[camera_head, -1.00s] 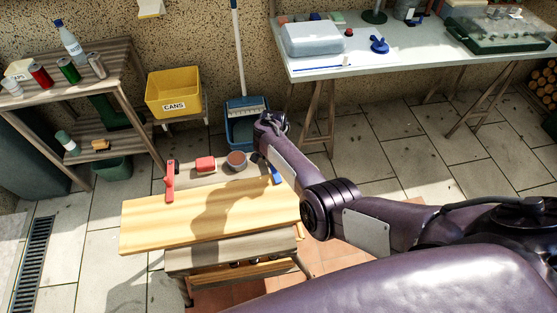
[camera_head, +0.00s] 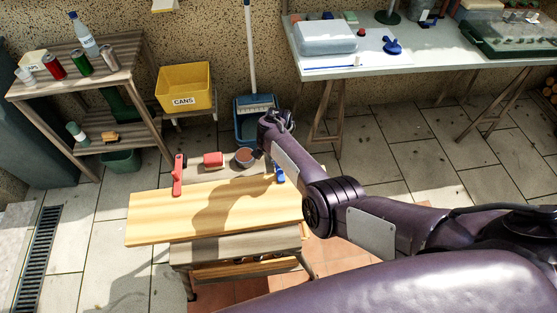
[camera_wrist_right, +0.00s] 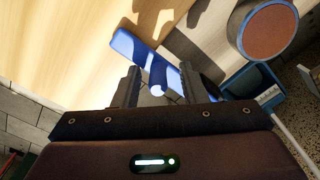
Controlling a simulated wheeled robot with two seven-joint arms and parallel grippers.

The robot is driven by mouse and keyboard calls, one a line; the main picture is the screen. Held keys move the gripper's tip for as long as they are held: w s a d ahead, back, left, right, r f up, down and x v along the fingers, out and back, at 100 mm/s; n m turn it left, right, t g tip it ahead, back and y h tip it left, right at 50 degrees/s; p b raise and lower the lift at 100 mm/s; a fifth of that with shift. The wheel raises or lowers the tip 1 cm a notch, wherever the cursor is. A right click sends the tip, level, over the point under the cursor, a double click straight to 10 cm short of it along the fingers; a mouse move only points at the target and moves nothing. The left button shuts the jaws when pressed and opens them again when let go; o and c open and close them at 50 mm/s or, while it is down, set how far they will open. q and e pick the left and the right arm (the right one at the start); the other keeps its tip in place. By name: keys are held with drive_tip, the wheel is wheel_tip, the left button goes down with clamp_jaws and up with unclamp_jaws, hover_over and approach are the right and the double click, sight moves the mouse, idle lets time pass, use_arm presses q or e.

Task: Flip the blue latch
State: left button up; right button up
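The blue latch (camera_head: 280,174) sits at the right end of the light wooden board (camera_head: 215,207), near its far edge. In the head view my right gripper (camera_head: 277,120) appears above the far right side of the board. My left gripper is not in view.
A red latch-like piece (camera_head: 178,175) stands at the board's left. A yellow bin (camera_head: 184,87), a blue dustpan (camera_head: 247,130) and a white worktable (camera_head: 430,55) stand farther back.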

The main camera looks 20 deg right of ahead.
wheel_tip(320, 180, up, 8)
drive_tip(key=shift+f+p, duration=0.15)
drive_tip(key=shift+p, duration=0.7)
